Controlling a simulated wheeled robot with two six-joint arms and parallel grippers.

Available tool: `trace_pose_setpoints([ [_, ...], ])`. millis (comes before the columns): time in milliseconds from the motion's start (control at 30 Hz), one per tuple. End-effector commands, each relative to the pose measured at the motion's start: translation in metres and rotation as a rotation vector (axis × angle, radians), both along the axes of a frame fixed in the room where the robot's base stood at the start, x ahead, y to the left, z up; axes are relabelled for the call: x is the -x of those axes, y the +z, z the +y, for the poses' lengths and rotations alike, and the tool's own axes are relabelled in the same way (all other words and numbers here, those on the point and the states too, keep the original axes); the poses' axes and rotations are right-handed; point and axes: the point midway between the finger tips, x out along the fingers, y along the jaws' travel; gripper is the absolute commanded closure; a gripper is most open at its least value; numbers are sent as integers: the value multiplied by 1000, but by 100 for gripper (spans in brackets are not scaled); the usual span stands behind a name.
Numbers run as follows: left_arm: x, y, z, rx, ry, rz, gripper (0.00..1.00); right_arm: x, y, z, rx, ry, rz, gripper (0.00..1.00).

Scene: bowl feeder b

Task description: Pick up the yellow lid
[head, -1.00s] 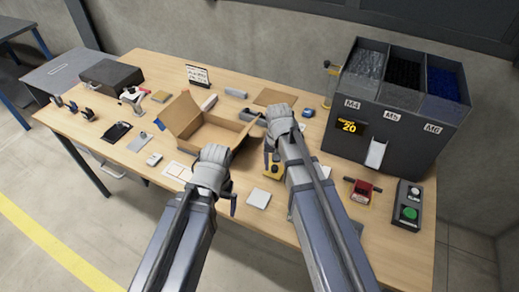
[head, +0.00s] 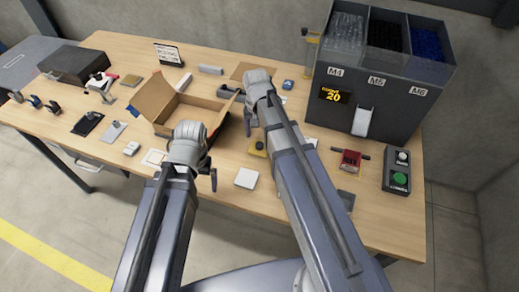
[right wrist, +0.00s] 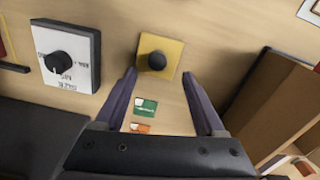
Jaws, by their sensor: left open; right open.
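The yellow lid is a flat yellow square with a round black knob. In the right wrist view the yellow lid (right wrist: 174,50) lies flat on the table just beyond my fingertips. My right gripper (right wrist: 159,74) is open and empty, its two fingers spread to either side of the knob's line. In the head view the yellow lid (head: 257,151) shows partly beside my right forearm, and my right gripper (head: 250,122) is just above it in the picture, mostly hidden by its wrist. My left gripper (head: 212,178) is open near the front of the cardboard box, its fingers mostly hidden.
An open cardboard box (head: 159,98) stands left of my right gripper. A dial box (right wrist: 82,82) and small green card (right wrist: 146,105) lie near the lid. A white square (head: 246,178) lies in front. A dark bin unit (head: 340,115) and button box (head: 397,158) stand right.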

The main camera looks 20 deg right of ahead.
Motion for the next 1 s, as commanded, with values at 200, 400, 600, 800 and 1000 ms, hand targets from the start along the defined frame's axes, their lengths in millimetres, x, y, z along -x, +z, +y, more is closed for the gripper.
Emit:
trace_pose_setpoints([
  [200, 0, -19, 0, 0, 0, 0, 0, 2, -19, -2, 0, 0, 0, 28],
  [400, 0, -45, 0, 0, 0, 0, 0, 4, -45, -3, 0, 0, 0, 28],
  [600, 0, -52, 0, 0, 0, 0, 0, 4, -52, -4, 0, 0, 0, 28],
  [800, 0, -51, 0, 0, 0, 0, 0, 4, -51, -4, 0, 0, 0, 30],
  [1000, 0, -51, 0, 0, 0, 0, 0, 4, -51, -4, 0, 0, 0, 53],
])
